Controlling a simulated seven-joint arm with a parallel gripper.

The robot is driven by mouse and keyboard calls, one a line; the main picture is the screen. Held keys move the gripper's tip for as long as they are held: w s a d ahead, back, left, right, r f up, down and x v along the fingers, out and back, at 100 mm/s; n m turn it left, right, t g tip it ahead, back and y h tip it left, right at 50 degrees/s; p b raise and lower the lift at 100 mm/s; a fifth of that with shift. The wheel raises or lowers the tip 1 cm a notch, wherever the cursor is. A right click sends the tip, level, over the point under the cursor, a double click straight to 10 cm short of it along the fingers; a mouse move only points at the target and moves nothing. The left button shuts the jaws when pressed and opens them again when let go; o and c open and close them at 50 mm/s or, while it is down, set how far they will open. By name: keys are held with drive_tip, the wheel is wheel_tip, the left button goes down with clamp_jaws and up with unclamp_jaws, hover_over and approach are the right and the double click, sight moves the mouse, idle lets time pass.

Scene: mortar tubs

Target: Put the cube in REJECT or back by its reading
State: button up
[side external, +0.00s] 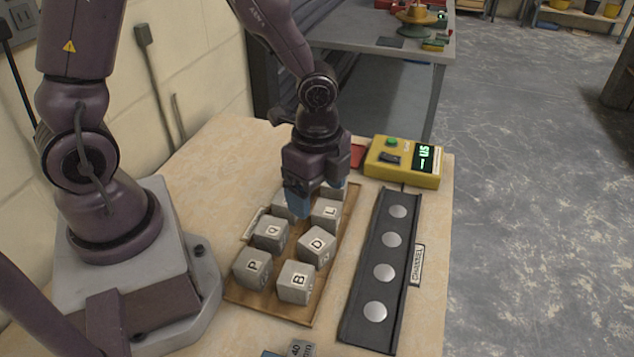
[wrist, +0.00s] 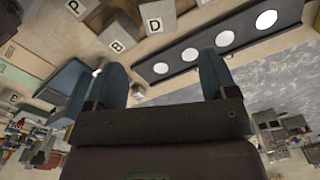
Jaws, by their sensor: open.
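Grey lettered cubes stand in two rows on a wooden board (side external: 318,290). They include a P cube (side external: 252,268), a B cube (side external: 295,283), a D cube (side external: 317,246) and an L cube (side external: 327,213). In the wrist view the B cube (wrist: 118,35) and D cube (wrist: 156,18) show at the top. My gripper (side external: 318,199) is open, its blue fingers over the board's far end, partly hiding the cubes there. I cannot tell whether a cube is between them. A yellow meter (side external: 381,170) has a lit green display, its reading unclear. I cannot make out a REJECT label.
A black strip (side external: 358,300) with several silver discs lies right of the board, with a white label (side external: 417,265) beside it. A red object (side external: 358,156) shows behind my gripper. A small marked block (side external: 299,348) is at the bottom edge.

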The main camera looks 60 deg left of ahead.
drive_tip(key=s+a+r+n+t, duration=0.2)
drive_tip(key=s+r+n, duration=0.2)
drive_tip(key=r, duration=0.6)
drive_tip(key=s+a+r+n+t, duration=0.3)
drive_tip(key=s+r+n, duration=0.2)
drive_tip(key=r+n, duration=0.4)
drive_tip(key=shift+r+t, duration=0.3)
drive_tip(key=shift+r, duration=0.3)
